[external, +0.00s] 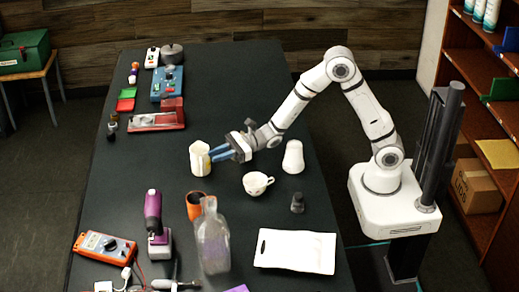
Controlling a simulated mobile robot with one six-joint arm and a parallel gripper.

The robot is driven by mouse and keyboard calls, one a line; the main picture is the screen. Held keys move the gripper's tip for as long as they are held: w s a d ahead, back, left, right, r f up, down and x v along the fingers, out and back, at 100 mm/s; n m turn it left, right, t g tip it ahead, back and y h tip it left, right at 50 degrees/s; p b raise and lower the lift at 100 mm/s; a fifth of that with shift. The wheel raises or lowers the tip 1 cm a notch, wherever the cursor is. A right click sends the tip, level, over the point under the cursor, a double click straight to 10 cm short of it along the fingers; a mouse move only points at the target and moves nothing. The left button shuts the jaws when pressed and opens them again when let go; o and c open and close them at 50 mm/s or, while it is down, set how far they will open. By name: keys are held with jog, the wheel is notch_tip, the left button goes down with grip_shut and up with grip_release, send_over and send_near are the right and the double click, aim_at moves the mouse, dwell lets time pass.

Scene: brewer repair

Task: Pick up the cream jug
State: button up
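The cream jug (199,160) stands upright on the dark table, left of my arm. It is pale cream with a yellowish patch on its right side. My gripper (214,153) has blue fingers and reaches in from the right, low and nearly level. The fingertips are right at the jug's right side. From this view I cannot tell whether they touch it or how far apart they are.
A white cup (257,184) and a white shaker-like vessel (293,158) stand right of the jug. An orange cup (194,205) and a clear bottle (212,240) stand nearer the camera. A white tray (296,252) lies at front right. The table behind the jug is mostly clear.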

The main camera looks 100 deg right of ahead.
aim_at(201, 162)
jog(key=d+f+m, duration=0.1)
jog(key=w+d+f+m+h, duration=0.1)
jog(key=f, duration=0.1)
jog(key=d+f+t+h, duration=0.1)
jog(key=shift+w+d+f+m, duration=0.15)
jog(key=shift+w+m, duration=0.2)
jog(key=shift+m, duration=0.05)
notch_tip(201, 162, down, 4)
jog(key=shift+r+p, duration=0.1)
jog(key=shift+p, duration=0.45)
jog(key=shift+x, duration=1)
jog(key=shift+w+p, duration=0.3)
jog(key=shift+w, duration=0.15)
jog(key=shift+c, duration=0.5)
grip_shut()
